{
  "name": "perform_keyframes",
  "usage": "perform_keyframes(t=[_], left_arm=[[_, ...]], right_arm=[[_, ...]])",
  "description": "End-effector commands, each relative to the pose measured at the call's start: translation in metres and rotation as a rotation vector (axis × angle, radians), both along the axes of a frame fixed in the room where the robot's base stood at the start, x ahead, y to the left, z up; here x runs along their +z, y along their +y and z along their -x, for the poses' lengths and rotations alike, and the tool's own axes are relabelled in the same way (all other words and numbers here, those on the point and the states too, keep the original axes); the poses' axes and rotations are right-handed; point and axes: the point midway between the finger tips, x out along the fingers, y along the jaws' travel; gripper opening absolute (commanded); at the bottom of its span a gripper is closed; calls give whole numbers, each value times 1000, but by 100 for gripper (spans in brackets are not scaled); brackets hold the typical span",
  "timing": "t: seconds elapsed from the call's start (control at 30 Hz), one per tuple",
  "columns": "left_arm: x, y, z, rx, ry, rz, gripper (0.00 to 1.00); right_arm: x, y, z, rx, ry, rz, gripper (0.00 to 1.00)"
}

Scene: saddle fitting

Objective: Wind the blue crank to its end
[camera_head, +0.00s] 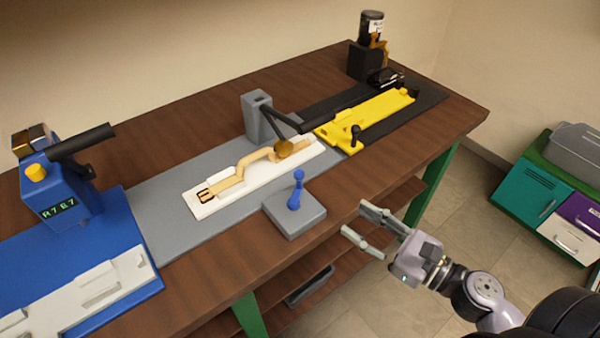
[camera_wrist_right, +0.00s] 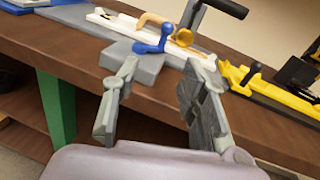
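The blue crank (camera_head: 297,190) stands on a grey block (camera_head: 294,216) at the front edge of the bench, its knob pointing up. It also shows in the right wrist view (camera_wrist_right: 155,44), beyond and between my fingers. My right gripper (camera_head: 366,229) is open and empty, in front of the bench and to the right of the crank, apart from it. In the right wrist view the two fingers (camera_wrist_right: 158,98) are spread wide with nothing between them. My left gripper is not in view.
Behind the crank lies a white tray (camera_head: 212,207) with a tan piece under a black-handled grey post (camera_head: 258,117). A blue machine (camera_head: 60,196) stands left, a yellow fixture (camera_head: 376,112) right. The space in front of the bench is free.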

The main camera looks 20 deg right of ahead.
Motion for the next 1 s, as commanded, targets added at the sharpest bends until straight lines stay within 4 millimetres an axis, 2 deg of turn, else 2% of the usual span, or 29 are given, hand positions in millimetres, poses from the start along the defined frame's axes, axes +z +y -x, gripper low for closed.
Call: perform_keyframes(t=[0.1, 0.27, 1.0], left_arm=[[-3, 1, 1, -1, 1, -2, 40], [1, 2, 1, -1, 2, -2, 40], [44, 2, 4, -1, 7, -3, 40]], right_arm=[[12, -4, 2, -18, 26, -96, 39], [18, -1, -5, -20, 32, -126, 39], [19, 56, -105, -21, 29, -118, 39]])
